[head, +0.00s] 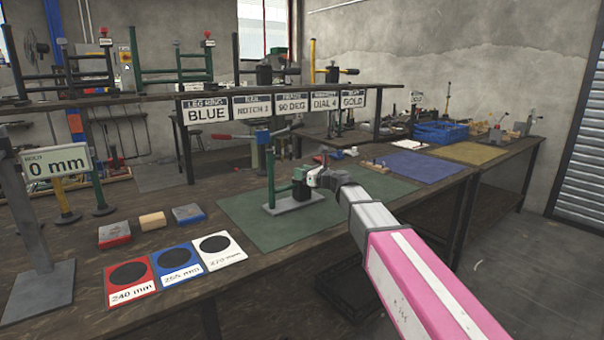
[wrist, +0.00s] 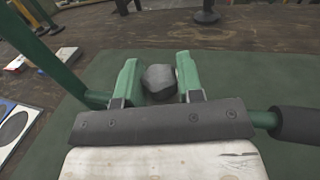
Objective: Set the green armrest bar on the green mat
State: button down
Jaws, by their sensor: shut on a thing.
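The green armrest bar (head: 271,182) shows in the head view as a tall green post beside a shorter one, above a grey plate (head: 293,203). My gripper (head: 304,182) is over the right side of it. In the wrist view, my gripper's two fingers (wrist: 159,82) close around a dark rounded end. A green post slants at the left, and a green rod with a black grip (wrist: 297,125) shows at the right. The green mat (head: 265,237) lies beneath. I cannot tell whether the plate touches it. My gripper hides part of the bar.
Red, blue and white cards (head: 178,265) lie left of the mat, with small blocks (head: 152,221) behind them. A stand with a 0 mm sign (head: 56,163) is at far left. Blue (head: 415,166) and yellow (head: 468,151) mats lie farther right. A shelf with hanging signs is behind.

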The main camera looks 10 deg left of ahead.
jog(key=shift+f, duration=0.1)
jog(key=c, duration=0.8)
grip_release()
jog(key=shift+o, duration=0.2)
jog(key=v, duration=1.2)
